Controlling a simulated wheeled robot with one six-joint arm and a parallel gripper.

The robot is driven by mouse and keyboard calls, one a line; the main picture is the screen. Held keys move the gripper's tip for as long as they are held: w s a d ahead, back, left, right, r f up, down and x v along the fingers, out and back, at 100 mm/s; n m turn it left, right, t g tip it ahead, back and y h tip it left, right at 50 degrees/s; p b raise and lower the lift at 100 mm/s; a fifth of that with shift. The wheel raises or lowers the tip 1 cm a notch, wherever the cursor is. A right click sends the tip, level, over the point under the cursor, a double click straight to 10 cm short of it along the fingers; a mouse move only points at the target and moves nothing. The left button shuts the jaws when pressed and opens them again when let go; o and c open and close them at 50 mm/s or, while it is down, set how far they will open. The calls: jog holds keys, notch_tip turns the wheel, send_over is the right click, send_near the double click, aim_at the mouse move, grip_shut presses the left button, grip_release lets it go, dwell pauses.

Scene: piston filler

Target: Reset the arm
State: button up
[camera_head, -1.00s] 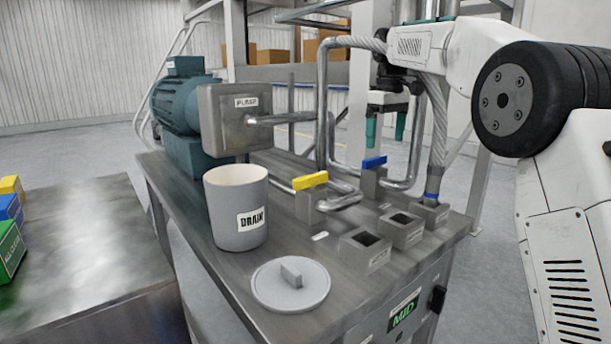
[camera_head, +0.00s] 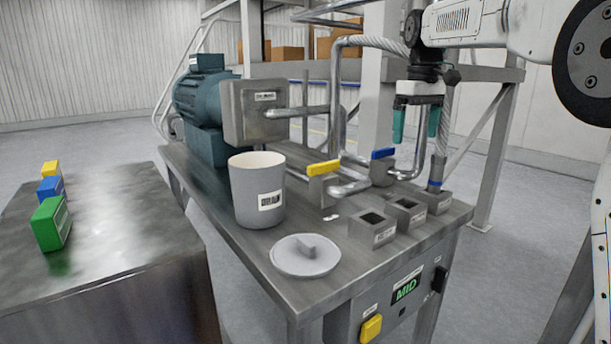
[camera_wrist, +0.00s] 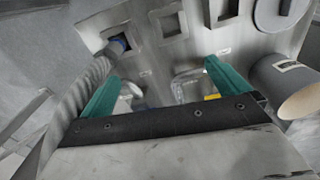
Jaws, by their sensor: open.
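My gripper (camera_head: 415,124) is at the upper right in the head view, pointing down above the back right of the metal machine table. Its two teal fingers are apart with nothing between them. In the wrist view my gripper (camera_wrist: 160,92) is also open and empty. Below it the wrist view shows pipes, square sockets and the blue-banded hose end (camera_wrist: 118,45). The yellow valve handle (camera_head: 324,168) and blue valve handle (camera_head: 383,153) lie below and left of my gripper, apart from it.
A grey DRAIN cup (camera_head: 257,200) and a round lid (camera_head: 305,256) stand on the machine table. The pump box (camera_head: 254,112) and pipes rise behind. Several coloured blocks, including a green one (camera_head: 50,225), sit on the left table (camera_head: 120,225). Floor shows at right.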

jog(key=s+m, duration=0.2)
jog(key=s, duration=1.1)
jog(key=s+f+m, duration=0.1)
jog(key=s+f, duration=0.4)
jog(key=s, duration=0.4)
jog(key=s+d+f+m, duration=0.1)
jog(key=s+f, duration=0.5)
jog(key=s, duration=0.4)
jog(key=s+f+m+t, duration=0.1)
jog(key=s+f+m, duration=0.1)
jog(key=s+f, duration=0.4)
jog(key=s, duration=0.4)
jog(key=shift+d+f, duration=0.2)
jog(key=shift+d, duration=0.1)
